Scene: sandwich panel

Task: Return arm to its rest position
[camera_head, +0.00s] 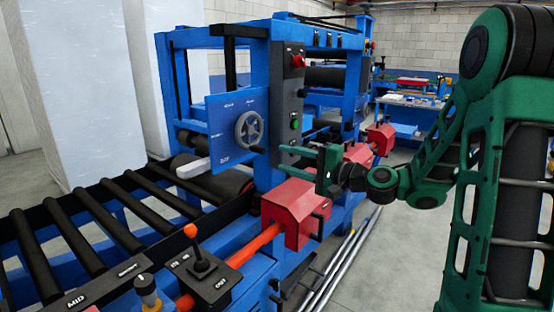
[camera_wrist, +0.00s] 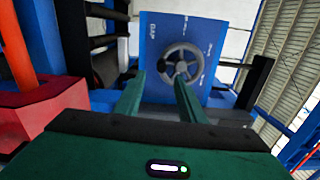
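My green arm (camera_head: 493,170) reaches in from the right in the head view. My gripper (camera_head: 285,159) is at its end, pointing left in front of the blue machine, a little above a red housing. In the wrist view my gripper (camera_wrist: 159,82) has its two green fingers apart with nothing held between them. Beyond the fingers is a blue panel (camera_head: 222,118) with a grey handwheel (camera_head: 249,128). The handwheel (camera_wrist: 182,62) appears ahead of the fingertips in the wrist view and looks clear of them.
A red housing (camera_head: 292,212) lies below my gripper, with another red box (camera_head: 380,138) farther back. A grey control box (camera_head: 289,92) stands beside the panel. A roller conveyor (camera_head: 95,225) and a joystick box (camera_head: 205,277) are at the front left. Floor at lower right looks open.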

